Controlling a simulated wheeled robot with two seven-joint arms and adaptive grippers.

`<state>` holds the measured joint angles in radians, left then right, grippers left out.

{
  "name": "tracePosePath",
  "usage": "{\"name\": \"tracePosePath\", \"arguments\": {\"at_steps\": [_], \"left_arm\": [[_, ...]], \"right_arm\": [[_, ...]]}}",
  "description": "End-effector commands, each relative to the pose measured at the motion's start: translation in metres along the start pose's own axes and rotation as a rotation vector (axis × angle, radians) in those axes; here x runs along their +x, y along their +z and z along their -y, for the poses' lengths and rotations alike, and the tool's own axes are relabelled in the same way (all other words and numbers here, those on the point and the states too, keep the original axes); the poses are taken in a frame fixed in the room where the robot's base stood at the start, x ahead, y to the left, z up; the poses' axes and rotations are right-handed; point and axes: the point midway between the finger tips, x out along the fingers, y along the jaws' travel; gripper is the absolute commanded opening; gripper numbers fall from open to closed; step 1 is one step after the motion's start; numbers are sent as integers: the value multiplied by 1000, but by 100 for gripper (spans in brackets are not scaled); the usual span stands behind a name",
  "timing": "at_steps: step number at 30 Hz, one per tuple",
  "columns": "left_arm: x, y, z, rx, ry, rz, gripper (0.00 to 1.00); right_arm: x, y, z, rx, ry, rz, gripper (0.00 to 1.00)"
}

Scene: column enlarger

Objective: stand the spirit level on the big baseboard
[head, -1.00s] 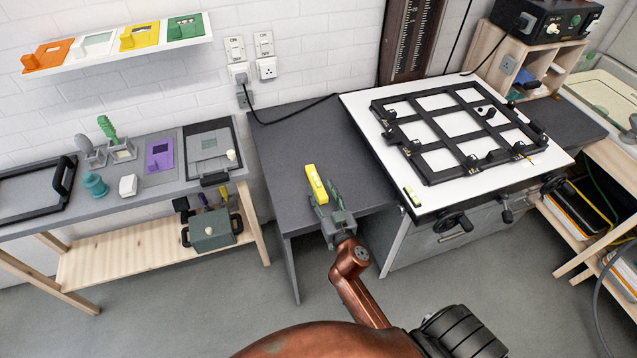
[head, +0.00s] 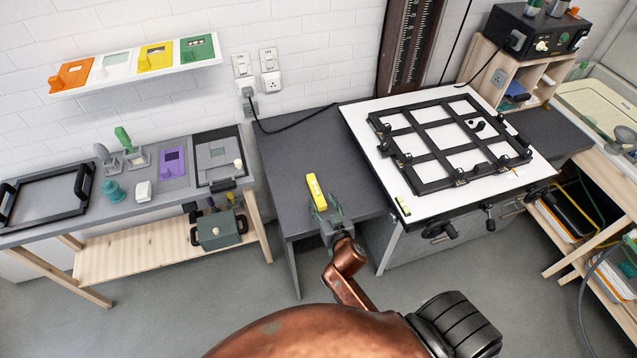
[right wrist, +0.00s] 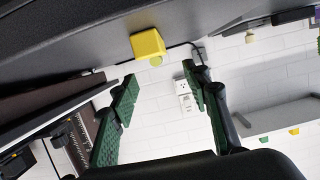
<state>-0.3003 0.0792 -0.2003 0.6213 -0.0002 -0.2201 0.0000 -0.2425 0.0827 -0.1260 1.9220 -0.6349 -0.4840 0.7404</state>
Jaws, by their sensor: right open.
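The spirit level (head: 315,189) is a yellow bar lying on the dark grey table, left of the big baseboard. In the right wrist view its end with a small greenish vial (right wrist: 148,44) faces me. The big baseboard (head: 362,128) is white and carries a black easel frame. My right gripper (head: 327,207) is open and empty at the near end of the level. In the right wrist view its green fingers (right wrist: 163,100) are spread, with the level beyond their tips. My left gripper is not in view.
The black easel frame (head: 450,140) covers much of the baseboard. A small yellow-green item (head: 403,206) sits at the board's near left corner. Black hand knobs (head: 440,231) stick out below its front edge. The dark table (head: 290,150) is clear around the level.

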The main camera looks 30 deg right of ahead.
Motion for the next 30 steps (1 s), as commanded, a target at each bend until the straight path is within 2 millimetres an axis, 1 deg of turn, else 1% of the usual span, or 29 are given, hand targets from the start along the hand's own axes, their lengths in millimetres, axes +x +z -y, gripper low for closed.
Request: {"name": "tracePosePath", "arguments": {"at_steps": [1,3,6,11,20,25,27,30], "left_arm": [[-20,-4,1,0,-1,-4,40],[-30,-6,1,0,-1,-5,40],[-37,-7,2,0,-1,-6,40],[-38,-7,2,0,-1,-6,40],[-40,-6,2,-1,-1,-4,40],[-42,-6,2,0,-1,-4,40],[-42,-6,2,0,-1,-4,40],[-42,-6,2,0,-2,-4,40]], "right_arm": [[1,-12,1,-6,-1,30,44],[4,-9,2,-11,-1,68,44],[7,-5,2,-17,-1,103,44],[16,0,1,-20,0,120,44],[48,2,-3,-22,2,118,44],[74,4,-6,-19,1,118,44],[81,6,-6,-20,1,119,44],[86,6,-6,-19,1,118,44]]}}
